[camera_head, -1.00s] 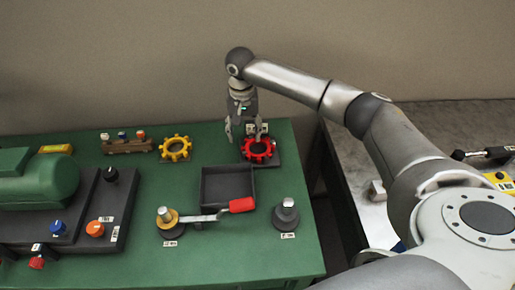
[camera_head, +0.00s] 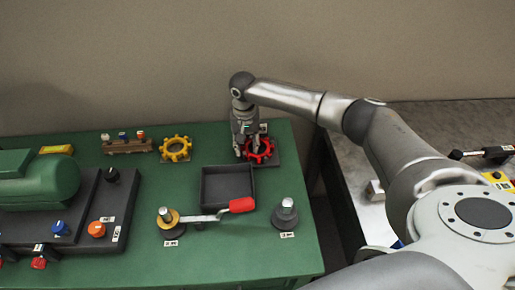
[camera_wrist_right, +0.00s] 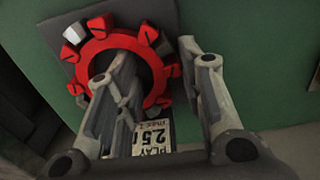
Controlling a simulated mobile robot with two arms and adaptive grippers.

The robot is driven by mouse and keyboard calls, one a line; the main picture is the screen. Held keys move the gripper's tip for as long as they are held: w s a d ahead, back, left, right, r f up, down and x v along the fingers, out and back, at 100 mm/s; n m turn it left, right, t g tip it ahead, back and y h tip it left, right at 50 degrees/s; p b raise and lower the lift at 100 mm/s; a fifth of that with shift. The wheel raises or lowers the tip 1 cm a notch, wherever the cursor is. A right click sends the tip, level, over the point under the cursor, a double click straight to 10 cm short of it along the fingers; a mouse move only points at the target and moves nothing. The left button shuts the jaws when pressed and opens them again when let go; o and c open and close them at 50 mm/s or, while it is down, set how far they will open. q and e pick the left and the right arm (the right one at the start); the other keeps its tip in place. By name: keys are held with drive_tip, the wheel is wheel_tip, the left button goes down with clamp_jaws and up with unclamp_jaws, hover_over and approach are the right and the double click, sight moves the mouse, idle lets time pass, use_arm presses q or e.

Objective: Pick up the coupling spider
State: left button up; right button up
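A red toothed ring (camera_head: 262,151), which looks like the coupling spider, sits on a dark square plate (camera_head: 275,158) at the table's back right. It fills the upper left of the right wrist view (camera_wrist_right: 88,45). My right gripper (camera_head: 244,152) points down at the ring's left side. In the right wrist view the gripper (camera_wrist_right: 160,55) is open. One finger is over or in the ring's central hole, the other just outside its rim, with a section of rim between them. Contact cannot be told. My left gripper is not in view.
A similar yellow toothed ring (camera_head: 175,149) lies to the left. A dark open tray (camera_head: 228,196) stands in front, then a red-handled lever tool (camera_head: 207,217) and a grey post (camera_head: 286,211). A green tank machine (camera_head: 40,180) takes up the left side.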

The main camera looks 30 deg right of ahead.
drive_tip(key=c, duration=0.5)
drive_tip(key=shift+r, duration=0.15)
drive_tip(key=shift+r, duration=0.2)
wheel_tip(320, 180, up, 2)
drive_tip(key=shift+w+r+b, duration=0.1)
drive_tip(key=shift+b, duration=0.3)
drive_tip(key=s+r, duration=0.2)
drive_tip(key=s+a+r, duration=0.1)
drive_tip(key=s+r, duration=0.1)
drive_tip(key=r, duration=0.1)
drive_tip(key=shift+a+r, duration=0.1)
drive_tip(key=shift+a, duration=0.05)
drive_tip(key=s+a+r, duration=0.3)
drive_tip(key=s+r, duration=0.2)
drive_tip(key=s, duration=0.4)
drive_tip(key=shift+s+b, duration=0.2)
drive_tip(key=shift+b, duration=0.15)
